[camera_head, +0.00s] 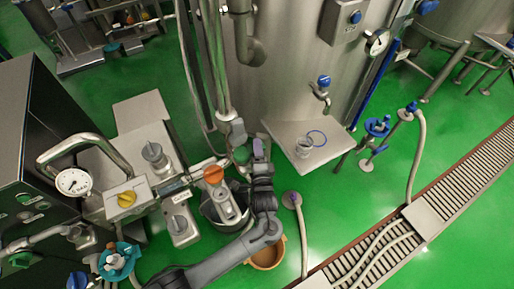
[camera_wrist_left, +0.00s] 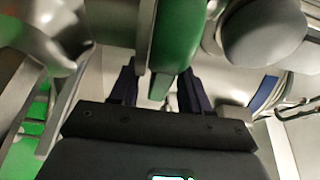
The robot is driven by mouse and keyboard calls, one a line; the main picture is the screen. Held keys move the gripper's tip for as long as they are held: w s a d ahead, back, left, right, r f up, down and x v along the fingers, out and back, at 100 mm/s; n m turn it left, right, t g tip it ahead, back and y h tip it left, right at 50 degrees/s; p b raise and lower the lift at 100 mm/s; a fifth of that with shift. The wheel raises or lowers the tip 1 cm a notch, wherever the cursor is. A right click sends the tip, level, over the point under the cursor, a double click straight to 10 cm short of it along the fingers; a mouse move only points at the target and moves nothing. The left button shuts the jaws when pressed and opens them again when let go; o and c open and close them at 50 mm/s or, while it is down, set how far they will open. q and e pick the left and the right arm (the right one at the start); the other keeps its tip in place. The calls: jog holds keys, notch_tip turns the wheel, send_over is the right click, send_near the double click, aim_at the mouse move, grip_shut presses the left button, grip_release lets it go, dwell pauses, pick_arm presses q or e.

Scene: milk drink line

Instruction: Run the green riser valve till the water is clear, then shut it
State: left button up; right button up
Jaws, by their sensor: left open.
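The green riser valve handle (camera_head: 241,155) sits low on the steel riser pipe, left of the tank. My left gripper (camera_head: 257,150) is at its right side, fingers pointing up. In the left wrist view the green handle (camera_wrist_left: 176,42) is large, and its lower end shows between the two dark fingertips (camera_wrist_left: 158,78). The fingers are apart, so the gripper is open; I cannot tell whether either finger touches the handle. Where the valve's water runs out, and how clear it is, I cannot see. My right gripper is not in view.
An orange knob (camera_head: 214,174) and a steel pot (camera_head: 212,208) stand close left of my forearm. A brown bowl (camera_head: 267,259) is on the floor below.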

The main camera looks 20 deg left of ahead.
pick_arm(q)
jog(key=shift+w+a, duration=0.25)
jog(key=shift+w, duration=0.3)
jog(key=shift+c, duration=0.3)
grip_shut()
